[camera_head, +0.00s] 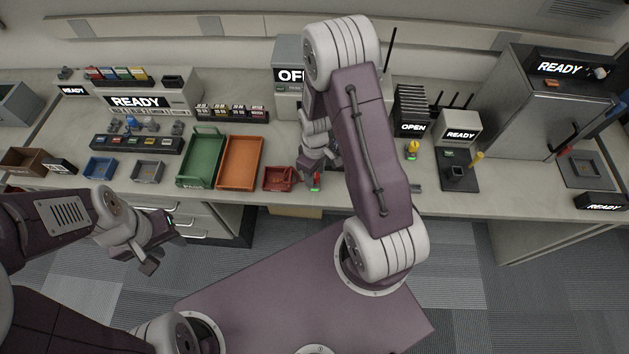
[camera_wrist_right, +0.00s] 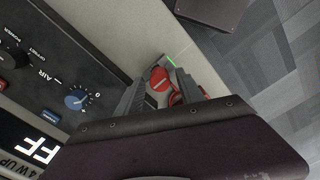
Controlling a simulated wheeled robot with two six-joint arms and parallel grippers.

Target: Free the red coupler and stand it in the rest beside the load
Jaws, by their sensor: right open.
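A small red part (camera_head: 316,181), which looks like the red coupler, is at the bench's front edge below my right gripper (camera_head: 317,166). In the right wrist view, a red round-topped part (camera_wrist_right: 161,79) shows between the two fingers of my right gripper (camera_wrist_right: 159,90). The gripper is open, and I cannot tell whether a finger touches the part. More red (camera_wrist_right: 196,93) shows by the right finger, partly hidden. A green light glows beside the part. My left gripper (camera_head: 165,246) is open and empty, in front of the bench. I cannot identify the rest or load for certain.
A red tray (camera_head: 280,179), an orange tray (camera_head: 240,163) and a green tray (camera_head: 201,158) stand left of my right gripper. The box marked OFF (camera_head: 288,72) stands behind it. A black dock (camera_head: 457,174) and yellow-topped part (camera_head: 412,148) stand to the right.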

